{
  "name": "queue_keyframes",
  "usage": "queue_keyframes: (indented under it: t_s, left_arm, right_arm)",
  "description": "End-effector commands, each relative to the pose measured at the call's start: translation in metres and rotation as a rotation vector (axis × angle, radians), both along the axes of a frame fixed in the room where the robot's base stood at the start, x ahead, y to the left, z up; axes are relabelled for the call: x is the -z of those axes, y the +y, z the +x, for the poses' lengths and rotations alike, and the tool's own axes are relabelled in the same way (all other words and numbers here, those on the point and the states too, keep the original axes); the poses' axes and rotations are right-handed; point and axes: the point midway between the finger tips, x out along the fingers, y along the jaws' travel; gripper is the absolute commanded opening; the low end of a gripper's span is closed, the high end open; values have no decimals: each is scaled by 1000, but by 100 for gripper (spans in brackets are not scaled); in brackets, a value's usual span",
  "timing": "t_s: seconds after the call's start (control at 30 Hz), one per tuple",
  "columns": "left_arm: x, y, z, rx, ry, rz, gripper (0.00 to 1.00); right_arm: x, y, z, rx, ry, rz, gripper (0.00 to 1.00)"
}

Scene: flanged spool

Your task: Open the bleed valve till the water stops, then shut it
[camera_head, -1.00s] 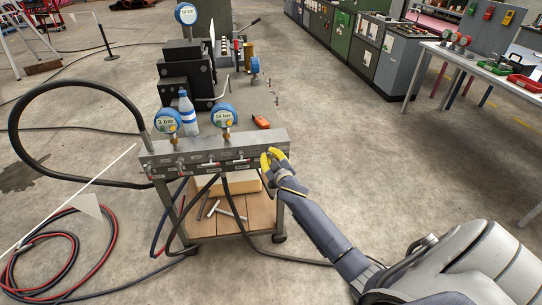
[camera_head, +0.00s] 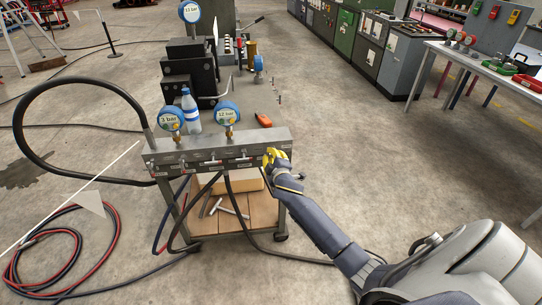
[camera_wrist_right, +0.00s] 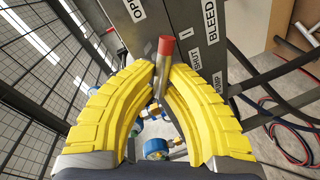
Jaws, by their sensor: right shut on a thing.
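The bleed valve's lever (camera_wrist_right: 163,72), a metal rod with a red tip, shows in the right wrist view beside the BLEED label (camera_wrist_right: 209,20). OPEN and SHUT labels are nearby. My right gripper (camera_head: 271,158) is at the right end of the grey manifold (camera_head: 215,143); in the wrist view its yellow fingers (camera_wrist_right: 164,72) are shut on the lever. The lever's exact angle is unclear. The right manifold gauge (camera_head: 227,113) appears to read 12 bar, the left gauge (camera_head: 171,119) 3 bar. I cannot make out flowing water. My left gripper is out of view.
The manifold tops a wheeled cart with a wooden shelf (camera_head: 262,215). A water bottle (camera_head: 190,110) stands behind it. A black hose (camera_head: 22,125) loops left; red and dark hoses (camera_head: 112,235) lie coiled on the floor. A bench (camera_head: 500,75) stands far right.

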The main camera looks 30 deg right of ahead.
Motion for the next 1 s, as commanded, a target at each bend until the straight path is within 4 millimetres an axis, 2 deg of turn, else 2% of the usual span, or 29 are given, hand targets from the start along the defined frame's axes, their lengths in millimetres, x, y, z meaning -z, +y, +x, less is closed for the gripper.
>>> queue_keyframes:
  t_s: [0.37,0.4,0.6,0.87,1.0]
  left_arm:
    - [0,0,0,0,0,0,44]
    - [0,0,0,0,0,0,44]
    - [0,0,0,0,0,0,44]
    - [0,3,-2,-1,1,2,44]
    - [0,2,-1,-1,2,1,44]
  right_arm:
    - [2,1,0,0,4,-2,0]
    - [2,1,0,0,4,-2,14]
    - [1,0,0,-1,3,-2,36]
    - [1,0,-1,0,2,-2,36]
    - [-1,3,-9,0,2,-2,36]
